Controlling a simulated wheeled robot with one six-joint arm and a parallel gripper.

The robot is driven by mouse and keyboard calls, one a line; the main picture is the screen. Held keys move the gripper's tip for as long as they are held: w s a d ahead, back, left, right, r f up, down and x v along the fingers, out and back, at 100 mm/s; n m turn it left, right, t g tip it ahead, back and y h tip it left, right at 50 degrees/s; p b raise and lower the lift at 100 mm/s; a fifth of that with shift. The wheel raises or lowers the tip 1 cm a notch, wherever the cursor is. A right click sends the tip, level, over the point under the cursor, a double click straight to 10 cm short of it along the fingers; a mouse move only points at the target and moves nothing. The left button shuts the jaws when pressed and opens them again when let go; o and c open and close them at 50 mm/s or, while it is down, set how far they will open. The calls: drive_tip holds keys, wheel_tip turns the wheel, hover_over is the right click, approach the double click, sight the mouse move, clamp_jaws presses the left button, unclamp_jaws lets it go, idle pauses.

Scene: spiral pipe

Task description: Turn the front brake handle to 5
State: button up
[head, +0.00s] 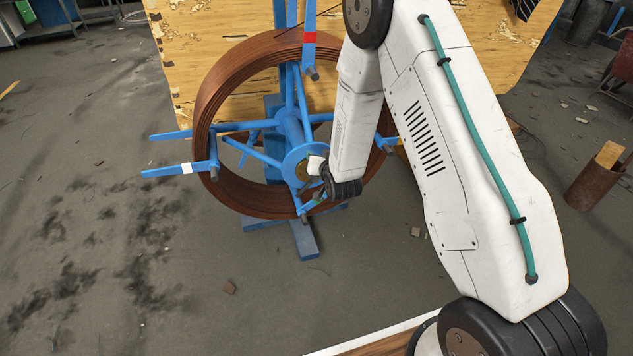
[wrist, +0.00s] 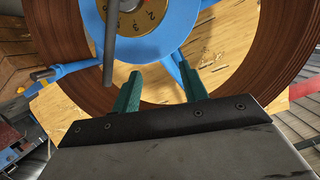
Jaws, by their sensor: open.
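The round yellow dial (wrist: 140,14) with dark digits, among them what look like 2 and 3, is at the top of the wrist view, partly cut off. It sits on a blue disc (wrist: 172,22), also seen in the head view (head: 296,160). A dark grey rod (wrist: 110,45), which looks like the brake handle, hangs in front of the dial's left side. My gripper (wrist: 162,88) is open and empty, its two green fingers apart, below the dial and right of the rod's lower end. Which number the handle marks cannot be told.
A coil of brown pipe (head: 222,105) surrounds the hub on a blue reel with arms (head: 180,171) sticking out left. A wooden panel (head: 190,55) stands behind. A rusty cylinder (head: 597,180) stands at the far right. The floor left of the reel is mostly clear.

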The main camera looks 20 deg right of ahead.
sight(316, 180)
drive_tip(key=s+f+t, duration=0.4)
drive_tip(key=s+f, duration=0.2)
drive_tip(key=f, duration=0.6)
drive_tip(key=shift+m, duration=0.3)
drive_tip(key=w, duration=0.8)
drive_tip(key=shift+a, duration=0.1)
clamp_jaws()
